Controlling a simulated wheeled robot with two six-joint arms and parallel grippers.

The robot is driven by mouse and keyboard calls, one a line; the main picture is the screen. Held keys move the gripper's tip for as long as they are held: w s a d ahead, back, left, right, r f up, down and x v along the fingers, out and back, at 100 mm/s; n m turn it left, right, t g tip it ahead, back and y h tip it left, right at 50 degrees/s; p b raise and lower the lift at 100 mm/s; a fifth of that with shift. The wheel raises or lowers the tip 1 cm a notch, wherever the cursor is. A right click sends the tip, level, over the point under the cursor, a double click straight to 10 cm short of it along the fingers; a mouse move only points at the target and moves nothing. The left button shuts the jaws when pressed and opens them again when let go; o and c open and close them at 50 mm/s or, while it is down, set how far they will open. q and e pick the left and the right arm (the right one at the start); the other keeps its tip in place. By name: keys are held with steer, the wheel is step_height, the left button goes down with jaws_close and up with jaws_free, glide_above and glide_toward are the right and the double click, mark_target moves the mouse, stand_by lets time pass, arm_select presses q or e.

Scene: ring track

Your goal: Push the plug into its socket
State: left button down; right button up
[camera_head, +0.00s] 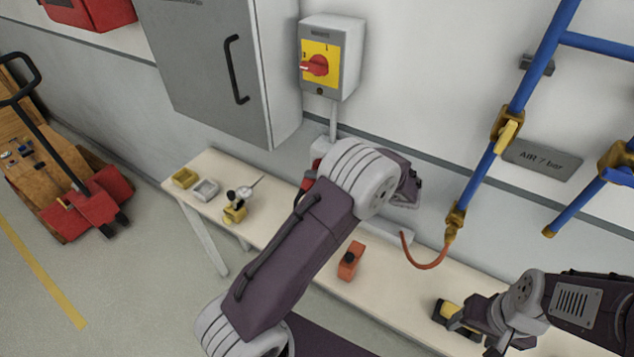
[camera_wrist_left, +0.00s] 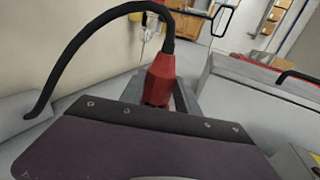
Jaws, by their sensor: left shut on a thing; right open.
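The plug (camera_wrist_left: 160,78) is red, with a thick black cable arching from its top to the left in the left wrist view. My left gripper (camera_wrist_left: 158,98) is shut on it, a grey finger on each side. In the head view my left arm's joint hides most of that gripper and the plug. Red parts (camera_head: 321,149) show beside the arm, below the switch box; I cannot tell plug from socket there. The socket's opening is not visible, nor whether the plug touches it. My right gripper (camera_head: 487,343) is open at the lower right, near a yellow and black item (camera_head: 446,312).
The narrow bench (camera_head: 285,203) along the wall holds a yellow tray (camera_head: 185,178), a grey tray (camera_head: 206,190), a dial gauge (camera_head: 239,203) and an orange block (camera_head: 350,262). A switch box (camera_head: 330,60), a grey cabinet (camera_head: 205,65) and blue pipes (camera_head: 527,85) are on the wall.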

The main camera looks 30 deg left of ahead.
arm_select(q)
steer(key=shift+w, duration=0.55)
steer(key=c, duration=0.8)
jaws_free()
steer(key=shift+d, duration=0.1)
steer(key=b+v, duration=0.1)
steer(key=v, duration=0.8)
steer(key=shift+b, duration=0.3)
